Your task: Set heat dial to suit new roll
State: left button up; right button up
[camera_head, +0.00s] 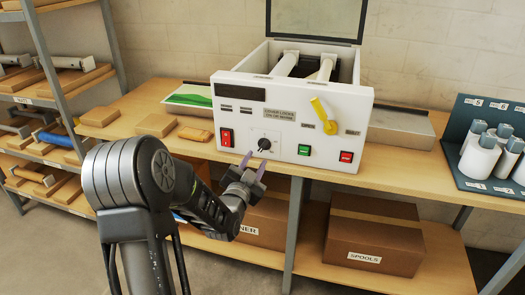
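The white roll laminator (290,101) stands on the wooden bench with its lid raised. Its heat dial (264,144) is a small black knob on a pale scale plate, low on the front panel. The dial's exact setting is too small to read. My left gripper (253,165) is open, its two purple-grey fingertips just below and in front of the dial, apart from it as far as I can tell. Two pale rolls (284,64) show inside the open top. My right gripper is not in view.
The panel also has a red rocker switch (227,137), a yellow lever (323,115), a green button (304,150) and a red button (346,156). Wrapped packs lie on the bench at left. A dark rack (482,183) of white rolls stands at right. Boxes (375,233) sit below.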

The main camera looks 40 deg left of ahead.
aim_at(264, 146)
pick_arm(q)
jog(key=p+x, duration=0.2)
jog(key=x, duration=0.5)
jog(key=shift+w+a+f, duration=0.1)
jog(key=shift+w, duration=0.3)
jog(key=shift+c, duration=0.4)
grip_shut()
